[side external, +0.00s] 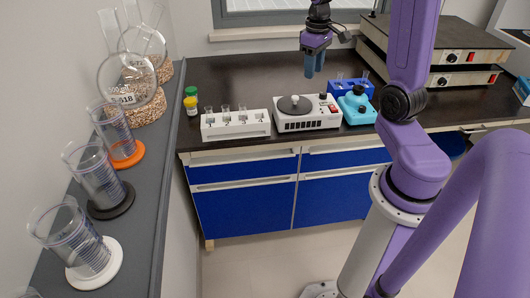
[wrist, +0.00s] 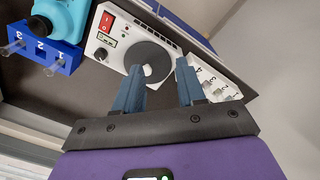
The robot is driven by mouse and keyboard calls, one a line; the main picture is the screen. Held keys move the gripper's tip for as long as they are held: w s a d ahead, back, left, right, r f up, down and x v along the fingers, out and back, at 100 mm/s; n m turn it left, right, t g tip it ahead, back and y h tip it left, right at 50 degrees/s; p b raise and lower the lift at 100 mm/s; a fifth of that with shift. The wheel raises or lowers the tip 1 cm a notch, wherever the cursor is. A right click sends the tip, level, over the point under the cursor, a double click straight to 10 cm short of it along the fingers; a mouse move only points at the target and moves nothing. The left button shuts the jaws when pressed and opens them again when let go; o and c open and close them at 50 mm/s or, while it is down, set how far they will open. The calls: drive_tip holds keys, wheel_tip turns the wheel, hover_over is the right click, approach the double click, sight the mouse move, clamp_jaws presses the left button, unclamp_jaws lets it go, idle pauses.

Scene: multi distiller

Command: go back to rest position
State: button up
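My gripper (side external: 314,62) hangs above the dark worktop near the back, pointing down, just above and behind the white stirrer device. In the wrist view its two blue fingers (wrist: 160,88) are spread apart with nothing between them, and the device's round plate shows beyond them. No held object shows in either view.
Hot plates (side external: 456,77) are at right. Glassware lines the left shelf (side external: 137,208).

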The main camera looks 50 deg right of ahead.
drive_tip(key=s+a+n, duration=0.4)
drive_tip(key=s+a, duration=0.1)
drive_tip(key=a, duration=0.7)
drive_tip(key=s+a+n, duration=0.5)
drive_tip(key=a, duration=0.6)
drive_tip(key=s+a+n, duration=0.3)
drive_tip(key=s+n, duration=0.1)
drive_tip(key=s, duration=0.5)
drive_tip(key=shift+s+a+y, duration=0.15)
drive_tip(key=shift+s+y, duration=0.1)
drive_tip(key=shift+y, duration=0.15)
